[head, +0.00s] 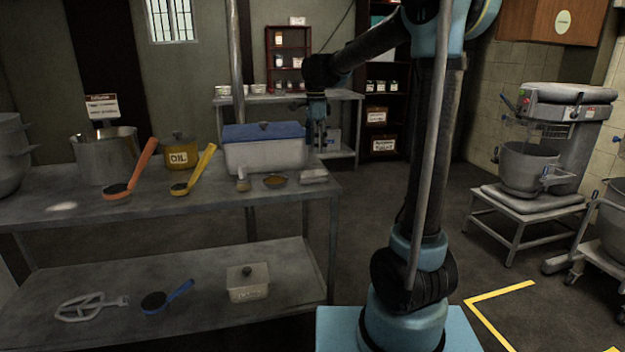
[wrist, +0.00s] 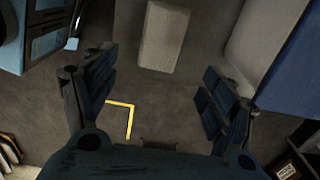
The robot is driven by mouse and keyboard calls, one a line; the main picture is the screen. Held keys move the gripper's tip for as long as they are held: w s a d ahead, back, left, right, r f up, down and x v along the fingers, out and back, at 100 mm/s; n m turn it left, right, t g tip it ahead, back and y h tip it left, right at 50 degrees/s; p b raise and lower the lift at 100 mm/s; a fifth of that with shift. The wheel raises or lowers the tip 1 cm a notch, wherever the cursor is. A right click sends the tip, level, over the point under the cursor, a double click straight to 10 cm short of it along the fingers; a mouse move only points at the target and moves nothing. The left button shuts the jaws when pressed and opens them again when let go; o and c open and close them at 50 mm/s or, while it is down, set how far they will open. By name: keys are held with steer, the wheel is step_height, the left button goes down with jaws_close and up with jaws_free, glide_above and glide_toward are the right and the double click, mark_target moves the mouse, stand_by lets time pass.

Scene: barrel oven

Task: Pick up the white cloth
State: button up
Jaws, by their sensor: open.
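The white cloth (head: 314,176) looks like a small, pale folded slab at the right end of the upper steel table top. In the wrist view the cloth (wrist: 163,36) is at the top centre, beyond the fingertips. My gripper (head: 318,143) points down beside the blue-lidded white bin, above the cloth and apart from it. In the wrist view my gripper (wrist: 157,88) has its fingers spread wide with nothing between them.
The white bin with a blue lid (head: 264,155) stands close left of my gripper; it also fills the right of the wrist view (wrist: 262,45). The floor right of the table (head: 350,215) is clear.

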glide_above(314, 172)
steer(key=f, duration=0.5)
steer(key=shift+s+d, duration=0.2)
steer(key=shift+d, duration=0.05)
steer(key=shift+w+a+f, duration=0.1)
steer(key=shift+f, duration=1.25)
steer(key=shift+w+a+f, duration=0.1)
steer(key=shift+f, duration=1.2)
steer(key=c, duration=1.3)
steer(key=shift+o, duration=0.2)
step_height(314, 172, up, 10)
